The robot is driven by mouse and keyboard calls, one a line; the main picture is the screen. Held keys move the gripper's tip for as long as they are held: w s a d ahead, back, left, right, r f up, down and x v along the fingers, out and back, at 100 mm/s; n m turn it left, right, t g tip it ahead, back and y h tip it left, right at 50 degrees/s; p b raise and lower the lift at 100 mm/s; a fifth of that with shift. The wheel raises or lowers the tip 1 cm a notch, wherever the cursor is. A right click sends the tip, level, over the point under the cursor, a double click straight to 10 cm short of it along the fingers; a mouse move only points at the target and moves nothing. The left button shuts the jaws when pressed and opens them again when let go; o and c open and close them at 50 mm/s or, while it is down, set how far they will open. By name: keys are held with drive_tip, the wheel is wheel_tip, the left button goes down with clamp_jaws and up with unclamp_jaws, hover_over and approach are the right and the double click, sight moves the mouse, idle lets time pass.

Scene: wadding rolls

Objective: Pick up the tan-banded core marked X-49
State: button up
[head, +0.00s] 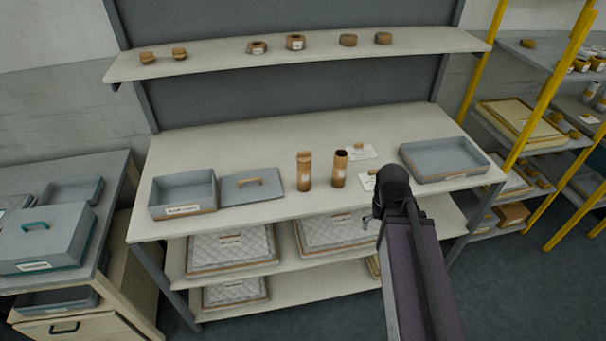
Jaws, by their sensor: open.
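Two upright brown cores with pale labels stand on the bench, a left one (304,172) and a right one (340,169). The right one shows a dark open top. The label writing is too small to read, so I cannot tell which is X-49, and no tan band stands out clearly. My arm reaches in from the lower right, its dark wrist to the right of both cores. Only a small dark part of my gripper (366,219) seems to show past the wrist, at the bench's front edge. It is open, apart from the cores; the rest is hidden.
On the bench (245,220) are a grey open tray (183,194), a grey lid (252,187), white cards (359,152) and another grey tray (443,159). Short rolls sit on the shelf above (210,62). A yellow-post rack (485,70) stands right, a side table (110,170) left.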

drive_tip(key=w+a+f+m+t+h+b, duration=0.2)
drive_tip(key=w+a+f+h+b, duration=0.15)
drive_tip(key=w+a, duration=0.2)
drive_tip(key=m+t+h+b, duration=0.4)
drive_tip(key=m+t+b, duration=0.1)
drive_tip(key=t+b, duration=0.4)
approach(301, 177)
drive_tip(key=s, duration=0.1)
drive_tip(key=shift+s+a+r, duration=0.1)
drive_tip(key=shift+a+r, duration=0.2)
drive_tip(key=shift+a, duration=0.15)
drive_tip(key=b+x, duration=0.3)
drive_tip(key=x, duration=0.4)
drive_tip(key=shift+f, duration=0.15)
drive_tip(key=shift+x, duration=0.85)
